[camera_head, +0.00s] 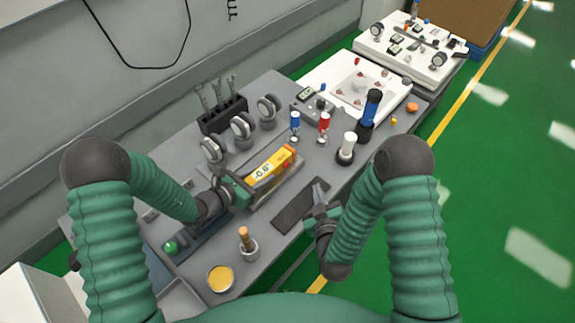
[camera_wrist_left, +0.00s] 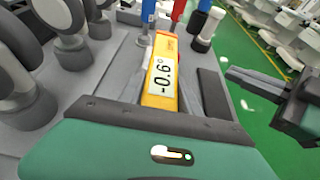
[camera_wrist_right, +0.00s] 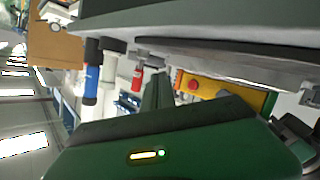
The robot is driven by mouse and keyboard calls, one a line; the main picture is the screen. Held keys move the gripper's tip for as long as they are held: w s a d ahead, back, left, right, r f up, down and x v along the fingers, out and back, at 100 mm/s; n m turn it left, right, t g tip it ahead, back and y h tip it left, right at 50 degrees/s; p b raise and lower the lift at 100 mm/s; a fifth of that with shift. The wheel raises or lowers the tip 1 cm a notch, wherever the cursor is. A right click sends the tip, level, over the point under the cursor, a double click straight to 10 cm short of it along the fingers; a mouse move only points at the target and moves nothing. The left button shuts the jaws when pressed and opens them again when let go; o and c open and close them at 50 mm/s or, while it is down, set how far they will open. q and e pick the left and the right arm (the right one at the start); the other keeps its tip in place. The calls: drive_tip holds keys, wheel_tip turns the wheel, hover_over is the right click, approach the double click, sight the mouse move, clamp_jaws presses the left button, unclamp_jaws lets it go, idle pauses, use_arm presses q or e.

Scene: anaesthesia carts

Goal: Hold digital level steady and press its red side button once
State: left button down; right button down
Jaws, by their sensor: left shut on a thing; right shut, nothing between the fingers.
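The yellow digital level (camera_head: 284,158) is on the grey worktable, its display reading about -0.6°. It also shows in the left wrist view (camera_wrist_left: 163,55). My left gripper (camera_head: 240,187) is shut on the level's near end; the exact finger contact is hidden. My right gripper (camera_head: 318,200) is shut and empty, to the right of the level and apart from it, above a dark flat pad. Its fingers show in the left wrist view (camera_wrist_left: 238,76). In the right wrist view the level's yellow side (camera_wrist_right: 228,90) carries a round red button (camera_wrist_right: 193,84), just right of my fingers (camera_wrist_right: 157,92).
Red (camera_head: 324,121) and blue (camera_head: 295,120) small upright items stand beyond the level. Round gauges (camera_head: 242,126) line the left. A wooden-handled item in a cup (camera_head: 248,245) is near.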

sight(286, 165)
use_arm(q)
drive_tip(key=shift+d, duration=0.1)
use_arm(e)
drive_tip(key=shift+d, duration=0.15)
drive_tip(key=shift+w+a, duration=3)
drive_tip(key=shift+a, duration=0.2)
drive_tip(key=shift+w+a, duration=0.25)
drive_tip(key=shift+a, duration=0.05)
drive_tip(key=shift+w+a+r, duration=0.1)
drive_tip(key=shift+w+a, duration=0.35)
idle(0.7)
drive_tip(key=shift+s, duration=0.1)
drive_tip(key=shift+s+d, duration=0.65)
drive_tip(key=shift+d, duration=0.1)
